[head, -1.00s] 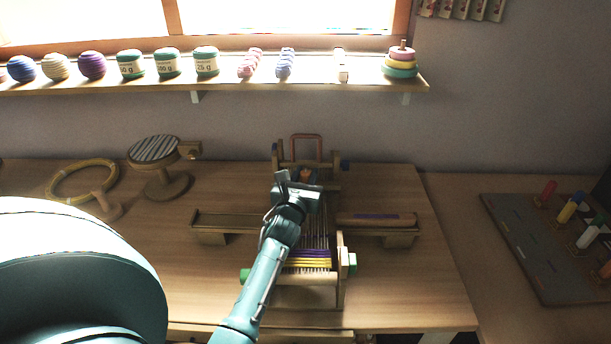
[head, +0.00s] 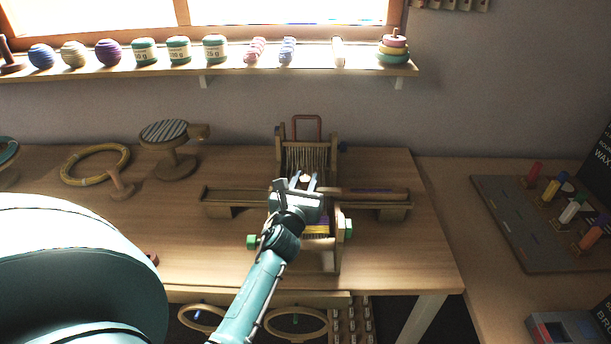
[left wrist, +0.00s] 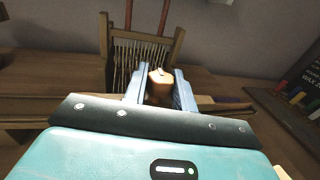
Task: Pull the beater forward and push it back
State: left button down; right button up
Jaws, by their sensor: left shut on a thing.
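A small wooden loom (head: 337,222) stands on the table, with green knobs and yellow and purple weaving near its front. My left gripper (head: 305,182) is over its middle, its fingers closed around a small wooden handle. The handle (left wrist: 159,86) shows between the two fingers in the left wrist view. An upright slatted wooden frame (head: 291,157) stands just behind the gripper, also seen in the left wrist view (left wrist: 137,62). My gripper hides the beater's lower part and how the handle joins it. My right gripper is in neither view.
Long wooden rails (head: 235,197) stick out on both sides of the loom. A yellow hoop (head: 68,172) and a round striped stand (head: 168,155) are at the left. A grey board (head: 500,215) with coloured pegs lies at the right. The table front right is clear.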

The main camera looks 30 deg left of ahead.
pick_arm(q)
jog(key=shift+d+f, duration=0.15)
jog(key=shift+f, duration=0.05)
jog(key=c, duration=1.5)
grip_release()
jog(key=shift+s, duration=0.1)
jog(key=o, duration=0.3)
jog(key=shift+r, duration=0.15)
jog(key=shift+o, duration=0.2)
jog(key=shift+s, duration=0.15)
